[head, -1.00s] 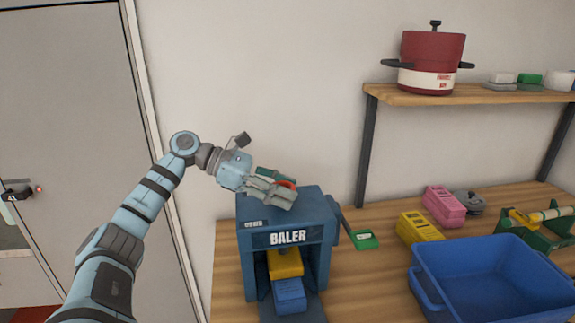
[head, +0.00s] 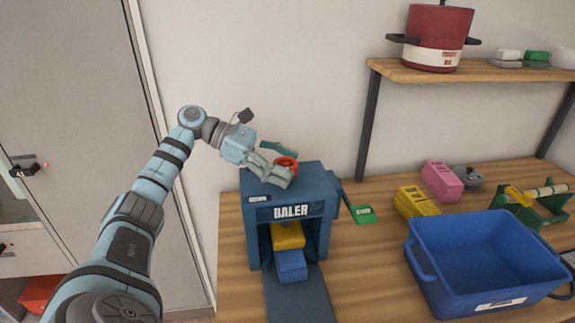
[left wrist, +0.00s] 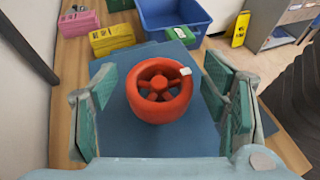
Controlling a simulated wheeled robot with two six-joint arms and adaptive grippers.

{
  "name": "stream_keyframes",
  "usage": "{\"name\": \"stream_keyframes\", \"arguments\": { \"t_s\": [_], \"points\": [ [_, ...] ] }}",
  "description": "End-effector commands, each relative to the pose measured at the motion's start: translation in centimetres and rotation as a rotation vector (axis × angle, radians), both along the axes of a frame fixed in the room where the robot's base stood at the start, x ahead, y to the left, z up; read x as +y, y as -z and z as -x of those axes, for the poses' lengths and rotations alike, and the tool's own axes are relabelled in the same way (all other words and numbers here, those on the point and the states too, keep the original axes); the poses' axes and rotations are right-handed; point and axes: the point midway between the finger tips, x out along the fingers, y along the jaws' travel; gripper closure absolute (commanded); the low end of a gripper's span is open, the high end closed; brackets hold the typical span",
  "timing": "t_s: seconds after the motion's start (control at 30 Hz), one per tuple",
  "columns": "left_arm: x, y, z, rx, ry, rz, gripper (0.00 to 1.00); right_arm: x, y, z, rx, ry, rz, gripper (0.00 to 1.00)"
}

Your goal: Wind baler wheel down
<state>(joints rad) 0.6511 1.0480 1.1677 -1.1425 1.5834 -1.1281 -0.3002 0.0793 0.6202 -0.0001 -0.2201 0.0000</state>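The blue baler (head: 262,207) stands on the wooden table. Its red wheel (head: 287,164) is on top and shows whole in the left wrist view (left wrist: 160,108), with a small white tab on its rim. My left gripper (head: 279,161) is open above the baler, its green-padded fingers on either side of the wheel. In the left wrist view both fingers (left wrist: 160,112) stand apart from the rim. A yellow block (head: 287,236) sits inside the baler opening, with a blue block (head: 291,265) below and in front. My right gripper is not in view.
A green-ended lever (head: 364,213) sticks out at the baler's right side. A blue bin (head: 425,255), yellow block (head: 417,203) and pink block (head: 441,181) stand to the right. A shelf (head: 480,70) holds a red pot (head: 437,38). A wall is close behind.

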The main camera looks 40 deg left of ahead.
Motion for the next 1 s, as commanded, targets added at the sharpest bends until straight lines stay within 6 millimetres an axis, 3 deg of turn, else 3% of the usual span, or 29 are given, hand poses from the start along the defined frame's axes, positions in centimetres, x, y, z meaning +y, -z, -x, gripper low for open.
{"name": "stream_keyframes", "arguments": {
  "t_s": [0.27, 0.7, 1.0],
  "points": [
    [0.5, -0.2, 0.3, 0.002, -0.001, -0.001, 0.32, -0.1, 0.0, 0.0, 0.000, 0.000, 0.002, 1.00],
    [8.8, -4.3, 5.3, -0.005, -0.004, 0.001, 0.32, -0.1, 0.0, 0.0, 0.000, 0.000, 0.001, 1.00],
    [9.5, -4.5, 5.9, 0.001, 0.001, 0.001, 0.32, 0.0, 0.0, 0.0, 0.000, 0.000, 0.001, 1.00]
  ]
}}
